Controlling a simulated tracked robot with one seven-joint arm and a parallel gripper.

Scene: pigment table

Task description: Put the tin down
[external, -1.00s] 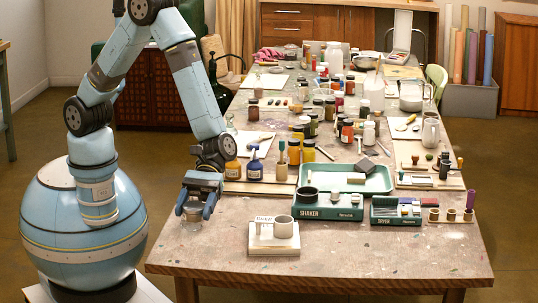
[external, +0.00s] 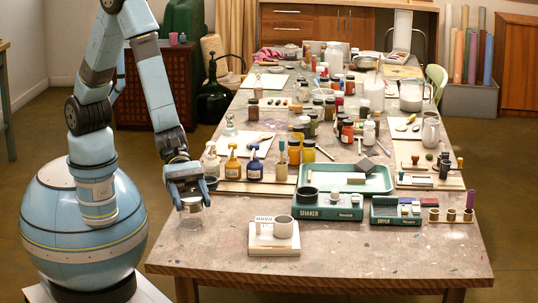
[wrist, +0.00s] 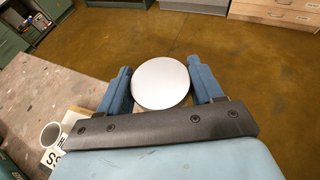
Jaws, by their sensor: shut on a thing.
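The tin is a small silvery cylinder (external: 191,213) near the left edge of the table (external: 215,262) in the external view. In the wrist view its round pale lid (wrist: 162,82) sits between two blue fingers. My gripper (external: 189,198) points down and is shut on the tin, one finger on each side. The tin looks upright. I cannot tell whether its base touches the table or hangs slightly above it; its underside is hidden in the wrist view.
Green SHAKER (external: 312,212) and DRYER (external: 385,220) units sit farther right. Blue and yellow bottles (external: 254,168) stand behind. The front table area is bare. Floor shows beyond the tin in the wrist view.

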